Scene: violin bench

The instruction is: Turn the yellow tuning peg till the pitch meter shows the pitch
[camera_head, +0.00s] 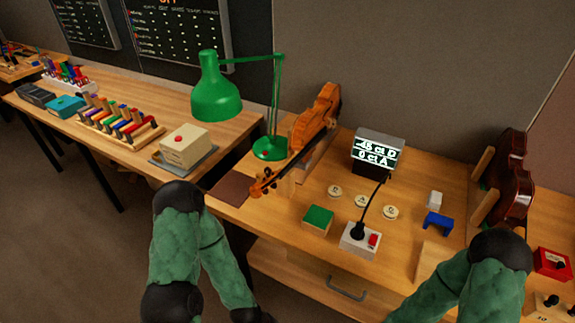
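A violin (315,118) lies tilted on a support on the bench, its body at the back and its scroll (262,188) toward the front left. The pegs near the scroll are small and dark here; I cannot make out the yellow tuning peg. The pitch meter (378,150) stands behind and to the right, its lit screen seeming to read "-45 ct D" above "0 ct A". Both my green-sleeved arms show at the bottom of the view, but neither gripper is in view.
A green lamp (216,90) stands close left of the violin. Lettered wooden discs (361,201), a green-topped block (318,217) and a white box (354,243) with a red button and black stem lie in front. A second violin (515,165) stands at right.

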